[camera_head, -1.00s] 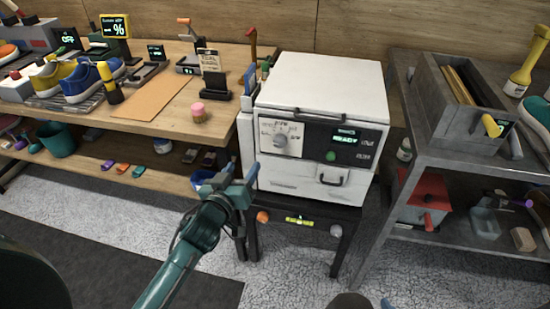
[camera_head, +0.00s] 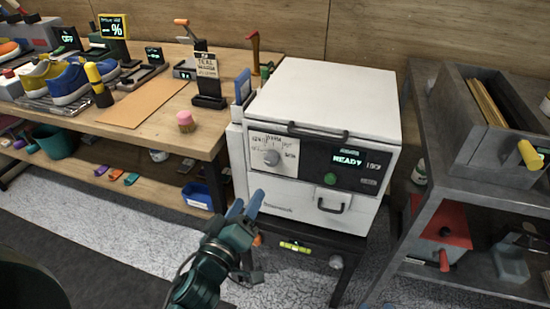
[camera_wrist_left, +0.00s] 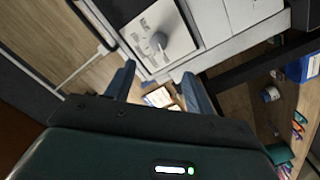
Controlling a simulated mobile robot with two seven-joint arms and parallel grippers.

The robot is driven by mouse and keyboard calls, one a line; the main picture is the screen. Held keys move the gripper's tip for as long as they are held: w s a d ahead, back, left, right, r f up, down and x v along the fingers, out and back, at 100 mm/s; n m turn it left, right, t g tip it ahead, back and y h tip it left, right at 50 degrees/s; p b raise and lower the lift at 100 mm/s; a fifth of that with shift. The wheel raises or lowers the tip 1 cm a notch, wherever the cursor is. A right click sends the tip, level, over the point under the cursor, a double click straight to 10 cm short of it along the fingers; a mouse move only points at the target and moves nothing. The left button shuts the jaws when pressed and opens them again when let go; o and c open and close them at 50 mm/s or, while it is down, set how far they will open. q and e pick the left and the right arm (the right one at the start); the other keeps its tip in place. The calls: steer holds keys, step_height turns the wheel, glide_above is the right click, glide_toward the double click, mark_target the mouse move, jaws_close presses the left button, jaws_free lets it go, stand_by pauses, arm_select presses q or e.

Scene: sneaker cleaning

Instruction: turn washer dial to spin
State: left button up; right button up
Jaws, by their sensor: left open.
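The washer (camera_head: 325,105) is a white box with a dark front panel and a lit display reading READY. Its round grey dial (camera_head: 271,157) sits on a pale label plate at the panel's left. The dial also shows in the left wrist view (camera_wrist_left: 158,41), ahead of the fingers. My left gripper (camera_head: 245,206) is open and empty, in front of the washer's lower left, below the dial and apart from it. Its two blue-grey fingers (camera_wrist_left: 160,85) show spread in the left wrist view. My right gripper is not in view.
A green button (camera_head: 330,179) and a drawer handle (camera_head: 332,206) are on the washer front. A wooden bench (camera_head: 150,118) with shoes stands at left. A grey metal shelf unit (camera_head: 425,150) stands close on the right. Open floor lies at lower left.

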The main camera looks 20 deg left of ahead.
mark_target(270, 163)
arm_select(q)
steer(key=w, duration=0.7)
steer(key=w+d+p, duration=0.1)
steer(key=w, duration=0.3)
steer(key=shift+w+r, duration=0.1)
steer(key=shift+w, duration=0.75)
arm_select(e)
steer(key=shift+s+g, duration=0.3)
arm_select(q)
steer(key=shift+c, duration=0.2)
steer(key=c, duration=0.9)
steer(key=shift+c, duration=0.2)
arm_select(e)
steer(key=shift+r, duration=0.25)
